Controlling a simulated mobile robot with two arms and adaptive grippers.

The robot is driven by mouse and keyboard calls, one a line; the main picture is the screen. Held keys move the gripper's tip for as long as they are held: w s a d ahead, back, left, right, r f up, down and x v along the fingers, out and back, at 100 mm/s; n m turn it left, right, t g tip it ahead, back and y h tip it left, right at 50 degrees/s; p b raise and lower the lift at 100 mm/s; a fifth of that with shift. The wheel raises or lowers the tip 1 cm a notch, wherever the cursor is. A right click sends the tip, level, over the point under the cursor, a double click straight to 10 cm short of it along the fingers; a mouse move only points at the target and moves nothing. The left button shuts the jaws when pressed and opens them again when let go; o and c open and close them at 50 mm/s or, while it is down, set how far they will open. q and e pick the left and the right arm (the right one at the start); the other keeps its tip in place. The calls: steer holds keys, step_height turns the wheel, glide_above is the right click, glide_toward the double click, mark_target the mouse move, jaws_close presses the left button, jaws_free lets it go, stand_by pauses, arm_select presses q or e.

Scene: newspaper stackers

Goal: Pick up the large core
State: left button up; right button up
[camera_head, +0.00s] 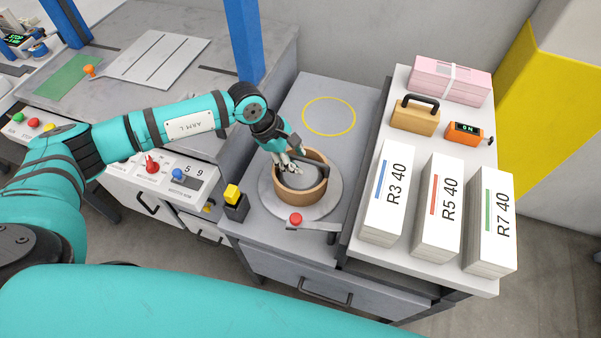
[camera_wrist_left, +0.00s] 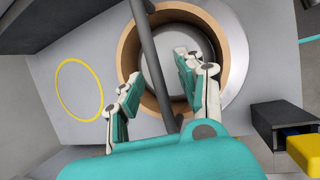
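The large core (camera_head: 301,189) is a brown ring, upright on a round grey plate (camera_head: 330,205) on the grey cabinet. A dark bar crosses over its opening; the bar (camera_wrist_left: 155,70) also shows in the left wrist view, with the core (camera_wrist_left: 127,45) around it. My left gripper (camera_head: 289,167) is at the core's opening, pointing down. In the left wrist view the left gripper (camera_wrist_left: 158,88) has its fingers spread, one on each side of the bar. I cannot tell whether a finger touches the bar. The right gripper is not in view.
A red-knobbed lever (camera_head: 296,219) is at the plate's front. A yellow-topped black block (camera_head: 233,200) stands left. A yellow circle (camera_head: 329,117) marks clear surface behind. Paper stacks R3 40 (camera_head: 388,195), R5 40 (camera_head: 438,210) and R7 40 (camera_head: 490,222) stand right.

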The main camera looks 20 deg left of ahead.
arm_select(q)
steer(key=shift+f, duration=0.2)
steer(key=shift+c, duration=0.2)
jaws_close()
stand_by(0.6)
